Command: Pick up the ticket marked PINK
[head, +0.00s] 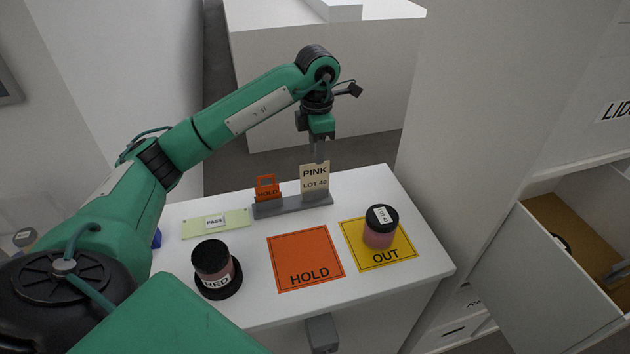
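The cream ticket marked PINK, LOT 40 (314,181) stands upright in the right part of a grey holder (298,206) on the white table. My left gripper (318,158) points down directly above it, with its fingertips at the ticket's top edge. The fingers are seen nearly edge-on, so I cannot tell whether they are open or closed on the ticket. An orange HOLD tag (267,188) stands in the left part of the same holder. My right gripper is out of view.
A dark-lidded jar labelled RED (214,264) stands front left. Another jar (379,228) stands on the yellow OUT square (398,255). The orange HOLD square (305,255) is bare. A pale green strip with a PASS label (229,222) lies left. An open drawer (559,260) is at right.

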